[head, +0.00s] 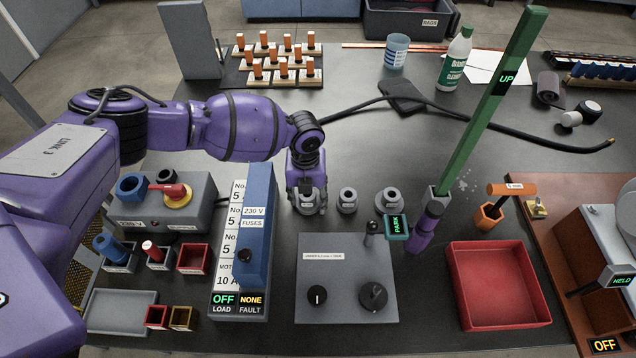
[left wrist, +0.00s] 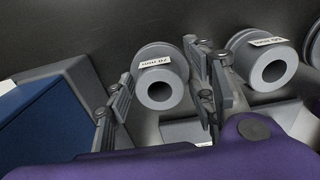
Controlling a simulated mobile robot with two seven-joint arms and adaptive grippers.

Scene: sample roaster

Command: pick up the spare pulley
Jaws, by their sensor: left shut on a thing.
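Three grey pulleys stand in a row on the dark bench. My left gripper (head: 307,203) comes down from above and is shut around the leftmost pulley (head: 308,198). In the left wrist view this pulley (left wrist: 158,82), with a white size label that seems to read 70 mm, sits between the two fingers of the gripper (left wrist: 163,98). The middle pulley (head: 348,200) stands just right of the gripper; it also shows in the left wrist view (left wrist: 268,66) outside the right finger. The right pulley (head: 389,201) is farther off. My right gripper is not seen.
A blue-topped fuse box (head: 256,228) stands close left of the gripper. A grey control panel (head: 346,304) with knobs lies in front. A tall green lever (head: 494,100) marked UP rises at right, beside a red tray (head: 497,286). A black hose (head: 478,118) crosses behind.

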